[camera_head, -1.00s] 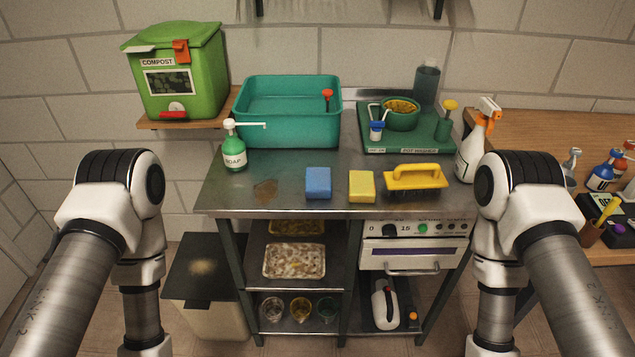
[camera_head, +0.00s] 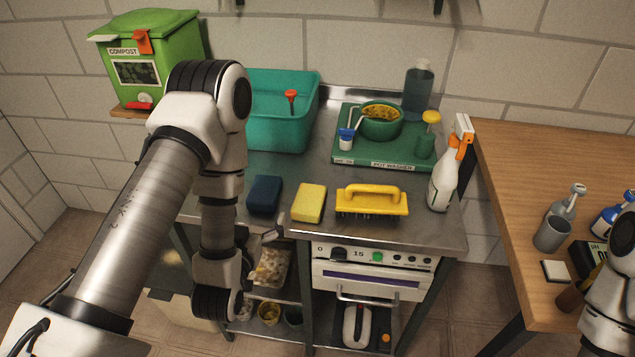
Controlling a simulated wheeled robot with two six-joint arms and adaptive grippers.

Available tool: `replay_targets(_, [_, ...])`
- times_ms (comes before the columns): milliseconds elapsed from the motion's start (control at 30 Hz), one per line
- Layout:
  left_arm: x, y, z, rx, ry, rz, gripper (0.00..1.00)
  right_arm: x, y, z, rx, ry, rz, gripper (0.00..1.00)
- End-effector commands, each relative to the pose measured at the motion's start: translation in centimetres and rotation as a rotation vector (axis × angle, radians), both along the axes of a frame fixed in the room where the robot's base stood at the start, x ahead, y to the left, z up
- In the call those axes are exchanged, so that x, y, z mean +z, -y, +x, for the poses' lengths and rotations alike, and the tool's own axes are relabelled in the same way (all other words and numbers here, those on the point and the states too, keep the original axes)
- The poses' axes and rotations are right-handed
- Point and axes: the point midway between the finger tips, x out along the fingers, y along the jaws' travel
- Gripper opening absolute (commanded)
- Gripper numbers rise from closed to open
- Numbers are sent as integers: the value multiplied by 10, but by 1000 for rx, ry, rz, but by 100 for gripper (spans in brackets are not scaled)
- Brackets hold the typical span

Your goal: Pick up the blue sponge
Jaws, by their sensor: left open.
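The blue sponge (camera_head: 264,194) lies on the steel counter (camera_head: 420,232) near its front edge, left of the yellow sponge (camera_head: 309,203). It looks dark navy, as if in shadow, and most of its top shows. My left arm reaches up and then down in front of the counter's left part. My left gripper (camera_head: 268,248) shows small and partly hidden at the counter's front edge, just below the blue sponge in the picture. It is open, apart from the sponge and holds nothing that I can see. My right gripper is out of view.
A yellow-handled brush (camera_head: 371,200) stands right of the yellow sponge. Behind are a teal basin (camera_head: 290,125) and a green tray (camera_head: 348,147) with a bowl (camera_head: 381,122). A spray bottle (camera_head: 442,184) stands at right.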

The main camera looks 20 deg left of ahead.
Motion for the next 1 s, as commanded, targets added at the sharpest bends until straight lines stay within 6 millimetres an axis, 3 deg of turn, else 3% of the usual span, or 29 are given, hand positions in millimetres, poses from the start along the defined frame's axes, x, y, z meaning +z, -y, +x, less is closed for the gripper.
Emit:
replay_targets(200, [-9, -5, 17, 4, 14, 1, 97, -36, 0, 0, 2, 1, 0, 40])
replay_targets(433, [-8, -8, 29, 1, 10, 1, 97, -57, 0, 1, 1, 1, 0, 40])
replay_targets(567, [-13, -11, 39, 1, 12, 0, 97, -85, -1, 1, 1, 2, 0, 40])
replay_targets(633, [-2, -15, 53, 2, 9, 1, 97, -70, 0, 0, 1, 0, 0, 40])
replay_targets(767, [-7, -19, 72, 1, 7, 2, 97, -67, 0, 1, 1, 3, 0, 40])
replay_targets(1000, [-9, -20, 75, 0, 4, 1, 97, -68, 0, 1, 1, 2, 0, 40])
